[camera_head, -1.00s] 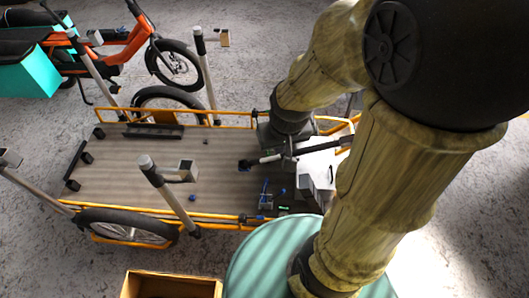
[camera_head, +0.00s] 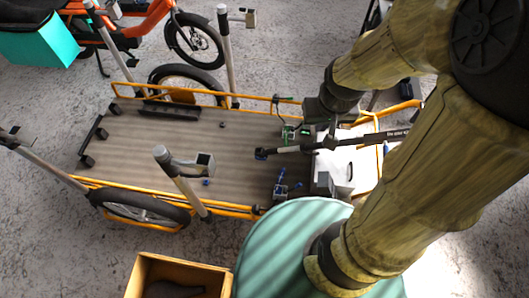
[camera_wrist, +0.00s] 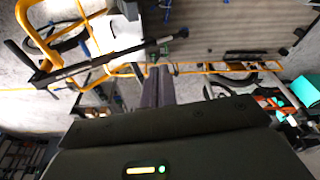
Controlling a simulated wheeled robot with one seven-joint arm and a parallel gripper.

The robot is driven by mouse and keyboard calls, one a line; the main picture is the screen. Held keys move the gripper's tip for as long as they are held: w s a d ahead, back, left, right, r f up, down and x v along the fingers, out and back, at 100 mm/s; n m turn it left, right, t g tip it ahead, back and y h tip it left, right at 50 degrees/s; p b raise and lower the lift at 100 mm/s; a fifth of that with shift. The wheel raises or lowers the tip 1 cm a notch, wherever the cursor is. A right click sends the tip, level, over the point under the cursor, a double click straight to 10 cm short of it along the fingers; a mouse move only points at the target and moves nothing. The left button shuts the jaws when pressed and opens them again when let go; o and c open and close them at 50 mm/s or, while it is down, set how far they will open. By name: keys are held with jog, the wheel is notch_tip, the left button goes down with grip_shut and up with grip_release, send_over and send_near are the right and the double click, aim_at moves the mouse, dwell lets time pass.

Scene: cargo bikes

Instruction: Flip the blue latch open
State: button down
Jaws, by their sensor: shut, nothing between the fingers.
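A latch with a blue lever (camera_head: 280,189) is on the near right corner of the cargo bike's wooden deck (camera_head: 165,150). Its lever stands up at a slant, and its exact angle is too small to tell. My gripper shows in the wrist view with its narrow fingers (camera_wrist: 158,74) together, empty. The fingertips are at the bike's far side, close to a small green-handled latch (camera_head: 289,133), which also shows in the wrist view (camera_wrist: 172,69). Contact cannot be told. My gripper is well apart from the blue lever.
Orange rails (camera_head: 215,93) and grey posts (camera_head: 180,185) edge the deck. A round teal surface (camera_head: 275,240) and a cardboard box (camera_head: 180,272) stand in front.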

jog(key=w+a+f+n+g+y+b, duration=0.1)
jog(key=w+a+f+n+b, duration=0.3)
jog(key=w+f+b, duration=0.8)
jog(key=w+a+f+n+g+b, duration=0.2)
jog(key=w+a+f+n+b, duration=0.15)
jog(key=w+f+b, duration=0.8)
jog(key=w+a+f+n+b, duration=0.1)
jog(key=w+f+b, duration=0.3)
jog(key=f, duration=0.6)
jog(key=w+a+f+n+g+y+b, duration=0.1)
jog(key=w+f+n+b, duration=0.2)
jog(key=f+b, duration=0.3)
jog(key=w+a+f+n+g+b, duration=0.1)
jog(key=w+f+n+b, duration=0.2)
jog(key=f, duration=1.3)
jog(key=w+b, duration=0.2)
jog(key=b, duration=0.1)
jog(key=shift+w+y, duration=0.3)
jog(key=b+x, duration=0.3)
jog(key=x, duration=0.7)
jog(key=shift+s+f, duration=0.15)
jog(key=shift+f, duration=0.1)
jog(key=shift+s+d+f+b, duration=0.15)
jog(key=shift+s+b, duration=0.15)
jog(key=shift+s, duration=0.15)
jog(key=shift+s+f+b, duration=0.35)
jog(key=shift+s+f, duration=0.4)
jog(key=shift+s, duration=0.3)
